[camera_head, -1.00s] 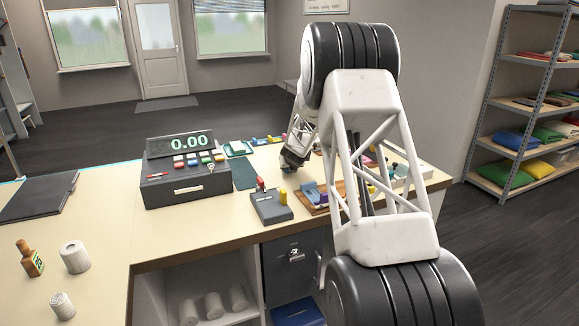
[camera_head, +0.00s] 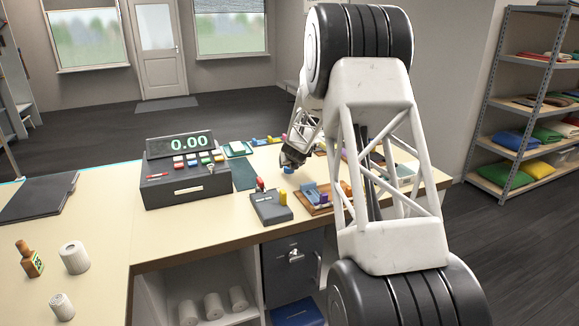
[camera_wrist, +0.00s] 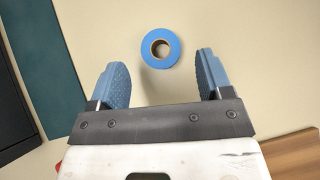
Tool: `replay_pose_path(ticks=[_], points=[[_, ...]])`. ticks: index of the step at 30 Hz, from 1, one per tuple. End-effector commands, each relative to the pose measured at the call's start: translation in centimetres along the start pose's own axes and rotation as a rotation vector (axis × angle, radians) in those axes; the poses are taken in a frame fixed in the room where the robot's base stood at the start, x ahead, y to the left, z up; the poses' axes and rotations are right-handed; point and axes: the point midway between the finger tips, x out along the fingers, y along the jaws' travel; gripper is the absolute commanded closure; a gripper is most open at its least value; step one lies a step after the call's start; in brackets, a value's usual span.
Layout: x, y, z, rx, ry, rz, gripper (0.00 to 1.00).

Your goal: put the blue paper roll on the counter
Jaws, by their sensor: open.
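The blue paper roll (camera_wrist: 174,56) has a brown core and rests on the cream counter (camera_wrist: 130,25), seen end-on from above in the wrist view. In the head view it shows as a small blue shape (camera_head: 288,169) on the counter, just under my gripper (camera_head: 292,160). In the wrist view my gripper (camera_wrist: 161,68) is open, with its two blue fingers apart and nothing between them. The roll lies just beyond the fingertips, roughly centred between them, and touches neither finger.
A cash register (camera_head: 186,180) stands left of my gripper. A grey card terminal (camera_head: 270,208) and a wooden tray (camera_head: 318,208) with small items lie in front. The counter between is clear.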

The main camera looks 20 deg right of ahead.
Motion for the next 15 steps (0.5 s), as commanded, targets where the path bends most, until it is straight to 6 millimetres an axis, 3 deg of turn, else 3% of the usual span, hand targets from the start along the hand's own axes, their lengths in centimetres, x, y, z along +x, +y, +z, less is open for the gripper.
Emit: replay_pose_path(ticks=[9, 15], points=[[-5.2, 0.0, 0.0, 0.000, 0.000, 0.000, 0.28], [-7.4, 0.0, 0.0, 0.000, 0.000, 0.000, 0.28]])
